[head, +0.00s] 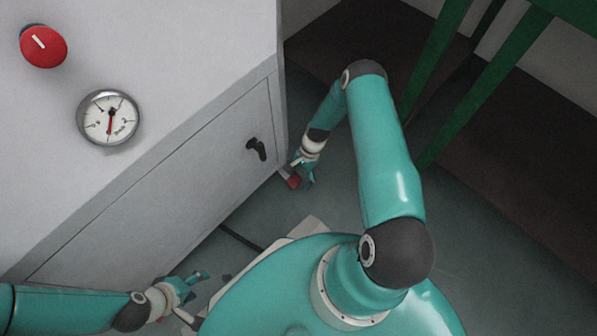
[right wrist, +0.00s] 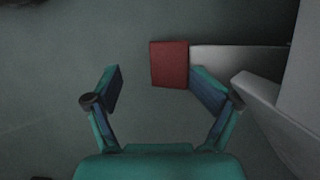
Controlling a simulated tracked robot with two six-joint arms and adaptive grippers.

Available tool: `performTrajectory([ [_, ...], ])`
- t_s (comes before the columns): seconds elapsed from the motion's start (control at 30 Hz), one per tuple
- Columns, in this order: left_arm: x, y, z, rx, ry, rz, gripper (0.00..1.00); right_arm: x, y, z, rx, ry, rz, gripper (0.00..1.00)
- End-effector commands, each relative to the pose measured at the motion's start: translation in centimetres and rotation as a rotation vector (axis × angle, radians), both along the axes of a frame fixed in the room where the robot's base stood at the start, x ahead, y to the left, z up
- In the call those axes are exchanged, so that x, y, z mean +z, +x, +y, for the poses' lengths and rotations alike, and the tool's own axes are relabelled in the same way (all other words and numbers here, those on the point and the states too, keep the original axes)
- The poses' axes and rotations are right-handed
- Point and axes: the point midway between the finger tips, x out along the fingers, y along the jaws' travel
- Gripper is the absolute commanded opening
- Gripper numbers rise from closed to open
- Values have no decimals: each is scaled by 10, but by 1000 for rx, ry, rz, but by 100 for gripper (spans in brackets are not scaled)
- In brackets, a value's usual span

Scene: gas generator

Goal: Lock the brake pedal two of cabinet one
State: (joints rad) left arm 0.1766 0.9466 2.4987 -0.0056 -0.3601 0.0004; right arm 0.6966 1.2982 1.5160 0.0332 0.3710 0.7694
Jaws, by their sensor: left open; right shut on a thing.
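A brake pedal with a red pad (head: 294,182) sticks out low at the right corner of the white cabinet (head: 160,190). In the right wrist view its red pad (right wrist: 168,64) sits at the end of a pale arm (right wrist: 235,58). In the right wrist view the pad is by the right-hand fingertip, and a gap shows beside the left-hand finger of the gripper (right wrist: 150,85). My left gripper (head: 203,288) is open, low in front of the cabinet's left part.
A green frame (head: 484,88) stands at the right. Bare floor (head: 480,240) lies right of my right arm.

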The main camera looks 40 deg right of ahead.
Motion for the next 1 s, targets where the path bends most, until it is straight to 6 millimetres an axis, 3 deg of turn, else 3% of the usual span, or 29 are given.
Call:
performTrajectory([
  [0.03,0,0,0,0,0,0,55,-4,-8,5,1,13,17,55],
  [0.47,1,0,0,0,0,0,55,5,-7,3,2,14,17,55],
  [1.0,2,0,0,0,0,0,55,95,2,-38,0,0,1,55],
])
